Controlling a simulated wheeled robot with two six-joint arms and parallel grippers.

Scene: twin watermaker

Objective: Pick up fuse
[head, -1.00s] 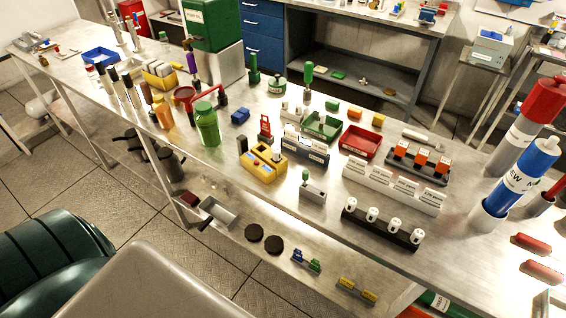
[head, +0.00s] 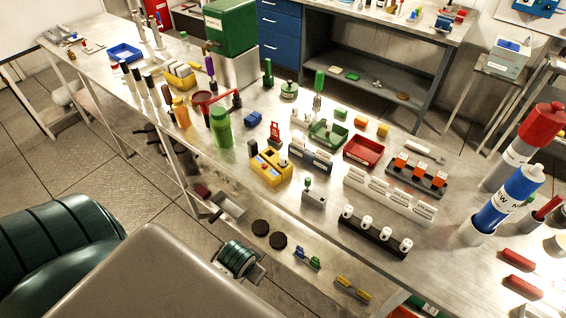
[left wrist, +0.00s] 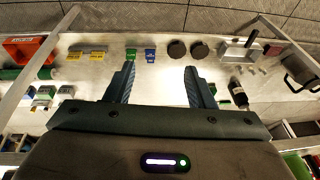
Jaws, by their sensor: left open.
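Several white cylinders with dark centres stand in a black strip holder (head: 373,234) at the bench's front edge in the head view. They may be fuses, but I cannot tell for sure. Orange-topped pieces sit in a grey rack (head: 416,180) behind them. My left gripper (left wrist: 158,68) is open and empty in the left wrist view, its two dark ribbed fingers wide apart over the lower shelf. Black discs (left wrist: 177,49), a blue clip (left wrist: 150,55) and a green clip (left wrist: 131,54) lie beyond the fingertips. My right gripper is not in view.
The bench (head: 300,228) is crowded with a yellow block (head: 270,170), a red tray (head: 364,150), a green tray (head: 328,133) and a white labelled rack (head: 390,197).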

